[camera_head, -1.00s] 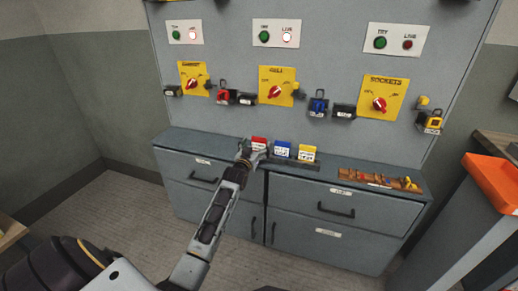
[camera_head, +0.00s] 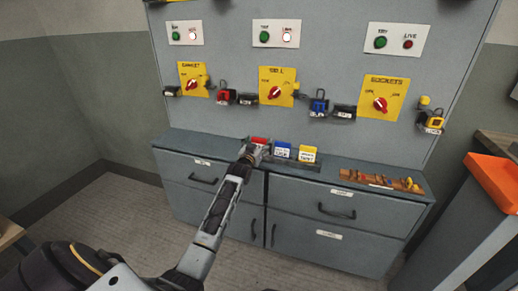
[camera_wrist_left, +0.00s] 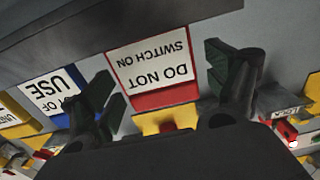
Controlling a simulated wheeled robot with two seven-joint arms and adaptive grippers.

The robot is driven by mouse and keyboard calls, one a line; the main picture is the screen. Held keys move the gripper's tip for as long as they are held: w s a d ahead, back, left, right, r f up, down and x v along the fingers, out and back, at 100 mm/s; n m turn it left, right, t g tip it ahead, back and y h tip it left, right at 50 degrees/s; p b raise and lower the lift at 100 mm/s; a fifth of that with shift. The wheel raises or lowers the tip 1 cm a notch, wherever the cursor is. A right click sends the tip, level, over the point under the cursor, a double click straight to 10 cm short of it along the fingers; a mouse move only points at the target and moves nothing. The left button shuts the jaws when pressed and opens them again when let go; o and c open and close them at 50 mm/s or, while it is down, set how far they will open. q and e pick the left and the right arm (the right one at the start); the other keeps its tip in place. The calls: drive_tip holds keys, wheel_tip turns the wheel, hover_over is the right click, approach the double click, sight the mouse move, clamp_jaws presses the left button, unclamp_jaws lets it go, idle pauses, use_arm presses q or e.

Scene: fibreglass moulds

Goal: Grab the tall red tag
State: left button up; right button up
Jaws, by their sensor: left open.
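The red tag (camera_head: 259,140) stands at the left of a row of three tags on the cabinet top, its lower part hidden behind my gripper in the head view. In the left wrist view the red tag (camera_wrist_left: 153,72) shows upside down, with a white panel reading "DO NOT SWITCH ON". My left gripper (camera_head: 254,151) is at the front of the red tag. In the wrist view the left gripper (camera_wrist_left: 165,88) is open, with one finger to each side of the tag. Whether the fingers touch it, I cannot tell. My right gripper is out of view.
A blue tag (camera_head: 282,151) and a yellow tag (camera_head: 308,154) stand close to the right of the red one. The blue tag (camera_wrist_left: 52,95) is near one finger in the wrist view. A brown board (camera_head: 380,181) with small items lies farther right. The grey panel (camera_head: 340,60) rises behind.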

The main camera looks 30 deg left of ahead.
use_arm(q)
drive_tip(key=c, duration=1)
drive_tip(key=shift+r, duration=0.15)
drive_tip(key=shift+r, duration=0.55)
wheel_tip(320, 180, up, 8)
drive_tip(key=p, duration=0.3)
drive_tip(key=shift+f, duration=0.1)
drive_tip(key=shift+r, duration=0.45)
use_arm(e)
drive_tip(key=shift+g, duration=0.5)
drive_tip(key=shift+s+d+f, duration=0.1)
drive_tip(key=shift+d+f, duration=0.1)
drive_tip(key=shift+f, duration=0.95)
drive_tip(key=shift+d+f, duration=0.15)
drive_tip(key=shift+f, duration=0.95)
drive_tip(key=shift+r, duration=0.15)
